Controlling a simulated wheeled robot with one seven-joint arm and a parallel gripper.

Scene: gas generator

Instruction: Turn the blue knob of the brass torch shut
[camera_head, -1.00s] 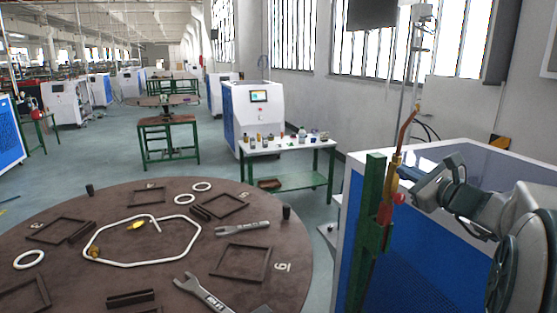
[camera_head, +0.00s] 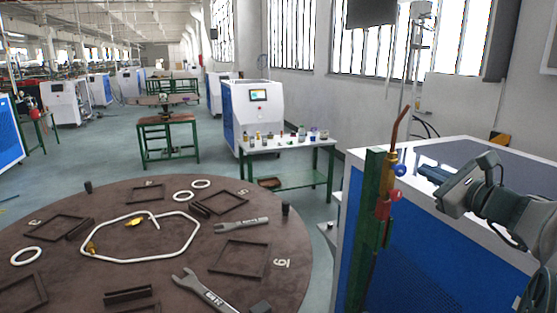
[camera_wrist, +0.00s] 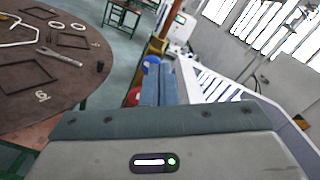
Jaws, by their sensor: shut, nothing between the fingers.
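The brass torch (camera_head: 394,150) stands upright in a green holder (camera_head: 372,200), its copper tip bending up to the right. Its blue knob (camera_head: 400,170) faces my arm, with a red knob (camera_head: 396,196) below it. In the wrist view the closed fingers (camera_wrist: 161,80) hold nothing. The blue knob (camera_wrist: 151,62) shows partly behind the fingertips, and the red knob (camera_wrist: 133,95) is partly hidden at their left. I cannot tell how far the blue knob is turned.
A blue and white cabinet (camera_head: 440,240) stands behind and below the torch, under my arm. A round brown table (camera_head: 190,245) with wrenches, frames and a white bent tube is at the left. A table with small bottles (camera_head: 290,143) stands farther back.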

